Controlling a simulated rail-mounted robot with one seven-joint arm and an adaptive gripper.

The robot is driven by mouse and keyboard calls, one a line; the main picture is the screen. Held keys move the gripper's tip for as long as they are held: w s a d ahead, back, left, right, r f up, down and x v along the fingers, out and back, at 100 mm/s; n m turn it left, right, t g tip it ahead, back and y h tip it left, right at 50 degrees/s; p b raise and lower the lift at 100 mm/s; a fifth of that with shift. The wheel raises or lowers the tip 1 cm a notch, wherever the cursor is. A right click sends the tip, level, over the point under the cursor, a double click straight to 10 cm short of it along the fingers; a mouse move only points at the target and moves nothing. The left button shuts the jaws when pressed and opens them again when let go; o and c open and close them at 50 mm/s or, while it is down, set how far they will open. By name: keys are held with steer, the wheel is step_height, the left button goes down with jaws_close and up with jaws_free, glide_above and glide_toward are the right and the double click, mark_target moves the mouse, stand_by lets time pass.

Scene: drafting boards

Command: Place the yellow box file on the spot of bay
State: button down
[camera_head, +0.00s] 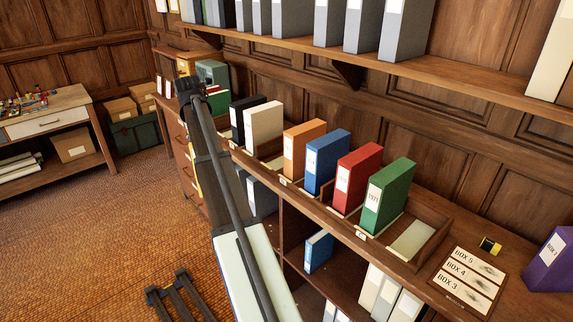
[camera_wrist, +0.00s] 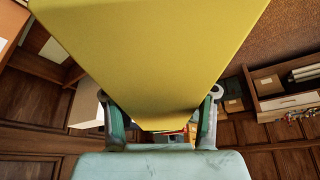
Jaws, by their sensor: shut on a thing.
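The yellow box file (camera_wrist: 155,60) fills the upper middle of the wrist view. My gripper (camera_wrist: 160,100) is shut on it, with one finger on each side. In the head view only a thin yellow strip (camera_head: 193,174) shows beside my arm, and the gripper is hidden there. A wooden rack (camera_head: 330,213) on the counter is divided into bays with small tags on the front. It holds black, white, orange (camera_head: 303,148), blue (camera_head: 327,160), red (camera_head: 357,178) and green (camera_head: 388,195) files. A pale empty spot (camera_head: 412,239) lies right of the green file; another gap is between white and orange.
A board marked BOX 5, BOX 4 and BOX 3 (camera_head: 466,278), a small yellow-and-black object (camera_head: 490,245) and a purple box (camera_head: 550,262) are on the counter at right. A shelf of grey files (camera_head: 403,30) overhangs the rack. A side table (camera_head: 50,120) stands at left.

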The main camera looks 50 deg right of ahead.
steer(key=s+d+r+m+g, duration=0.1)
steer(key=s+d+r+m, duration=0.3)
steer(key=d, duration=0.8)
steer(key=s+d+r+m+g+h+b, duration=0.15)
steer(key=d+r+m, duration=0.35)
steer(key=d, duration=0.6)
steer(key=s+d+r+m+g, duration=0.2)
steer(key=s+d+r, duration=0.3)
steer(key=d, duration=0.7)
step_height(320, 180, down, 19)
steer(key=w+p, duration=0.1)
steer(key=p, duration=0.4)
steer(key=shift+w+r, duration=0.15)
steer(key=shift+t, duration=0.25)
steer(key=shift+c, duration=1.7)
jaws_free()
steer(key=b+v, duration=0.3)
steer(key=v, duration=0.9)
steer(key=shift+d, duration=0.15)
